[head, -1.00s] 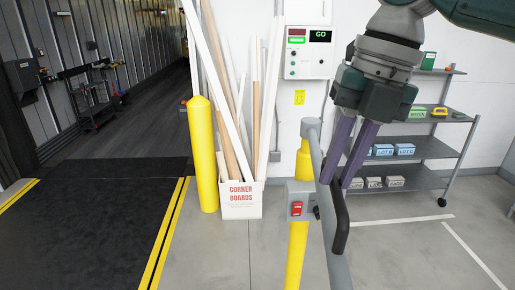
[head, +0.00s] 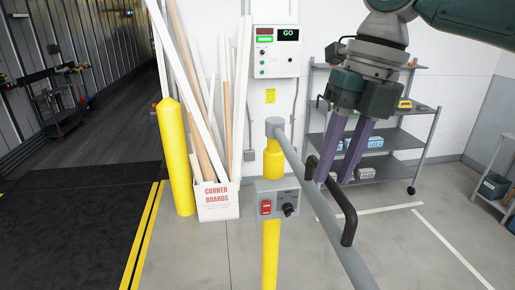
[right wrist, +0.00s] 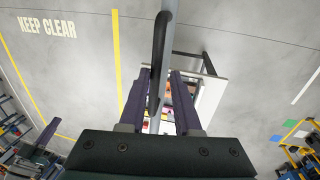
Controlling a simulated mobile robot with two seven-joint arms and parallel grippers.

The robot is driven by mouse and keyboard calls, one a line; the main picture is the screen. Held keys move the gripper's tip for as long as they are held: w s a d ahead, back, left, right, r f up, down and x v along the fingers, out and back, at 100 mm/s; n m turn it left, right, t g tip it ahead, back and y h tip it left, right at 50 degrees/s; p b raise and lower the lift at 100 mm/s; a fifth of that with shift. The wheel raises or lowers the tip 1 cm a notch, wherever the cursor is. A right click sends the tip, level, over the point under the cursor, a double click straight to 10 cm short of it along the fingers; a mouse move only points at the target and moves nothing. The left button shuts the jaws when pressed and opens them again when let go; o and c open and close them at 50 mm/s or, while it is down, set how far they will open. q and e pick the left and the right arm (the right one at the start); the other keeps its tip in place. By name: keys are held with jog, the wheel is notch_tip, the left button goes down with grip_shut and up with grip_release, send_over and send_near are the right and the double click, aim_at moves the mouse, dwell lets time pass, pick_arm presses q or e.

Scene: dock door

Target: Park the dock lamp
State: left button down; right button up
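The dock lamp's grey tube arm (head: 320,207) runs from the top of a yellow post (head: 271,250) toward the lower right of the head view. A black bow handle (head: 347,215) is fixed along it. A grey box (head: 284,199) with a red switch and black knob sits on the post. The lamp's head is not seen. My right gripper (head: 336,180) points down at the handle's far end, fingers apart. In the right wrist view, the handle (right wrist: 159,50) and tube lie between the open fingers, the handle nearer the left one.
A yellow bollard (head: 177,160) and a corner boards box (head: 216,203) stand left of the post. A wall panel (head: 276,52) reads GO. The dark trailer opening is at left. A grey shelf rack (head: 398,138) stands behind my gripper. The floor at lower right is clear.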

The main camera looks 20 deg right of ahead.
jog(key=o, duration=0.3)
jog(key=shift+r, duration=0.2)
jog(key=r+b, duration=0.1)
jog(key=r, duration=0.2)
jog(key=d+r+b, duration=0.1)
jog(key=r+b, duration=0.1)
jog(key=r, duration=0.1)
jog(key=d+r+b, duration=0.1)
jog(key=r, duration=0.2)
jog(key=shift+s+r+b, duration=0.2)
jog(key=shift+b, duration=0.2)
jog(key=shift+s, duration=0.1)
